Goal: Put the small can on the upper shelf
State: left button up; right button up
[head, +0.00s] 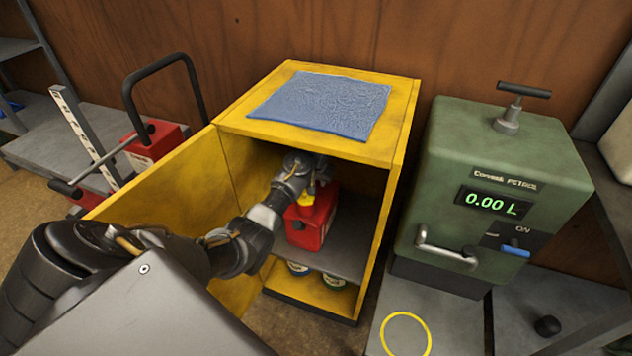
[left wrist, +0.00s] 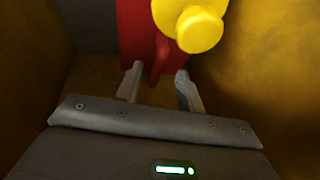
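The small red can (head: 312,223) with a yellow cap (head: 306,197) is inside the yellow cabinet (head: 400,130), on the grey upper shelf (head: 348,240) near its left side. My left arm reaches in through the open front. My left gripper (head: 303,180) is at the top of the can and partly hides it. In the left wrist view the two fingers (left wrist: 158,82) stand apart, with part of the red can (left wrist: 134,35) between and beyond them. The yellow cap (left wrist: 195,25) is close above. I see no finger pressed on the can. My right gripper is not in view.
The cabinet door (head: 165,205) stands open at the left. Several tins (head: 333,281) stand below the upper shelf. A blue cloth (head: 322,104) lies on the cabinet top. A green petrol pump (head: 500,190) stands at the right. The shelf's right part is free.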

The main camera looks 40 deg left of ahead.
pick_arm(q)
jog(key=shift+v, duration=0.85)
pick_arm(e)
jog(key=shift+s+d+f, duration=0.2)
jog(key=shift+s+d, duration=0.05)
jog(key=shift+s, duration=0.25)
